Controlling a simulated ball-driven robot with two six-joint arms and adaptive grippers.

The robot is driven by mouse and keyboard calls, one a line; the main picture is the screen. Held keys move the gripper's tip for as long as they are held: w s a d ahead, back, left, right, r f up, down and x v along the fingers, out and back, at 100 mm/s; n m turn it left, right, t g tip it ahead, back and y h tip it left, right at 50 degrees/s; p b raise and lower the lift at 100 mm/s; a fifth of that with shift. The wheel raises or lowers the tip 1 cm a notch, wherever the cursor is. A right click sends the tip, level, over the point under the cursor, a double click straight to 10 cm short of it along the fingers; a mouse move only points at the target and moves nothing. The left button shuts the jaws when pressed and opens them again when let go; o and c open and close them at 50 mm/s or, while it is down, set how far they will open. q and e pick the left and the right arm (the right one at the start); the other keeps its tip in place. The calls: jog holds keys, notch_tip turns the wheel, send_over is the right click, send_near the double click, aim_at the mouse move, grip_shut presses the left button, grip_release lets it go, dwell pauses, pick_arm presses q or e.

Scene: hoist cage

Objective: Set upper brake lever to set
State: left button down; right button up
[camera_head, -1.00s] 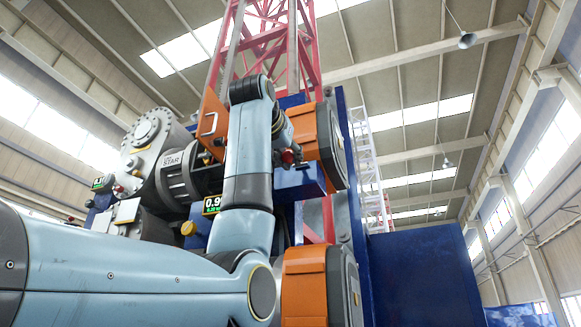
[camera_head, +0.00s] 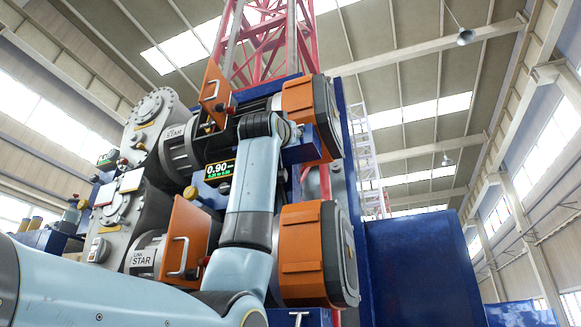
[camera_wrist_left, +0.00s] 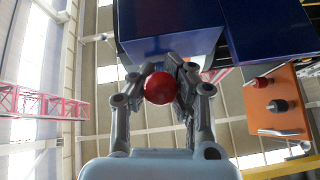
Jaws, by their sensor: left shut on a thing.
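In the left wrist view, the fingers of my left gripper (camera_wrist_left: 161,72) are closed around a round red knob (camera_wrist_left: 160,88), which I take to be the lever's end. The lever's shaft is hidden behind the knob. A blue box-shaped housing (camera_wrist_left: 168,30) lies just beyond the fingertips. In the head view, my left wrist stands in front of the upper brake with its orange cover (camera_head: 298,103). The gripper's fingers and the knob are mostly hidden there, so the lever's angle cannot be told. My right gripper is in neither view.
A lower brake has a similar orange cover (camera_head: 303,255). A blue wall (camera_head: 425,265) stands at the right. A red lattice mast (camera_head: 265,45) rises behind.

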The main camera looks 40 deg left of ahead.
pick_arm(q)
jog(key=shift+w+a+f+t+y+b, duration=0.1)
jog(key=shift+w+f+t+y+b, duration=0.2)
jog(key=shift+w+f+t+b, duration=0.15)
jog(key=shift+r, duration=0.15)
jog(key=c, duration=1)
grip_release()
jog(key=shift+s, duration=0.1)
jog(key=shift+c, duration=0.2)
jog(key=shift+s, duration=0.1)
jog(key=v, duration=1.2)
jog(key=shift+w, duration=0.25)
